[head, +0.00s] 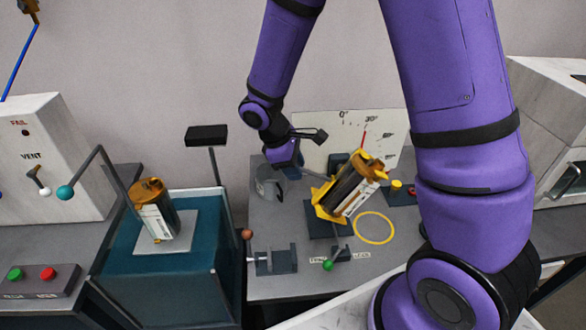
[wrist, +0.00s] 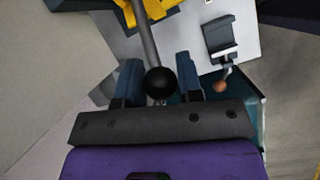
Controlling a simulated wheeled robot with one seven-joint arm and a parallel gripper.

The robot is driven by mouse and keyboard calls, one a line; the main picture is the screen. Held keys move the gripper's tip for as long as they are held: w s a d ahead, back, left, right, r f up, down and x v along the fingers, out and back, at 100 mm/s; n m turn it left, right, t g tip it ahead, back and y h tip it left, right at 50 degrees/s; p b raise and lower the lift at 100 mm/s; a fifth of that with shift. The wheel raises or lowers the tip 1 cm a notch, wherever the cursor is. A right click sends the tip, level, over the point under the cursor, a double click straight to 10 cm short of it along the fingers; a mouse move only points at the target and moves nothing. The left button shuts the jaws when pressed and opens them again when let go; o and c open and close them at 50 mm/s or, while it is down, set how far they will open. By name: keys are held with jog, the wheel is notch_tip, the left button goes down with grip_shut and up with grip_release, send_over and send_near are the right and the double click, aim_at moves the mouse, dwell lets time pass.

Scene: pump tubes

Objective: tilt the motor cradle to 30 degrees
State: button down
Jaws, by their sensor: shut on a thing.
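The yellow motor cradle (head: 325,207) holds a gold-and-black motor (head: 349,186) with a white label. Motor and cradle lean to the right. Behind stands a white angle plate (head: 318,138) with marks at 0° and 30° and further right; a thin red line shows just below the 30° mark. In the wrist view a grey lever (wrist: 147,38) with a black ball knob (wrist: 160,81) runs from the yellow cradle (wrist: 150,12) down between my two blue fingers. My gripper (head: 293,172) is shut on this lever, to the left of the cradle; it also shows in the wrist view (wrist: 157,74).
A grey clamp (head: 276,260) is in front of the cradle. A yellow ring (head: 374,228) marks the bench at right. My arm blocks the view further right.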

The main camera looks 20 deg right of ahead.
jog(key=c, duration=0.8)
grip_release()
jog(key=v, duration=1)
jog(key=shift+a+r, duration=0.1)
jog(key=shift+r, duration=0.25)
jog(key=shift+r, duration=0.1)
jog(key=s+d+r+m+t+y, duration=0.1)
jog(key=s+d+r+m, duration=0.2)
jog(key=s+r, duration=0.25)
jog(key=s+d+r+m+t+y, duration=0.2)
jog(key=s+d+r+m, duration=0.15)
jog(key=r, duration=0.35)
jog(key=s+d+r+m+t, duration=0.1)
jog(key=s, duration=0.3)
jog(key=s+d+r+m+t+y, duration=0.1)
jog(key=s+r+m, duration=0.1)
jog(key=s, duration=0.2)
jog(key=s+d+r+m+t, duration=0.1)
jog(key=s+r+t, duration=0.1)
jog(key=s, duration=0.3)
jog(key=shift+s+d+r+m, duration=0.1)
jog(key=shift+d+r+m, duration=0.15)
jog(key=shift+d+m, duration=0.1)
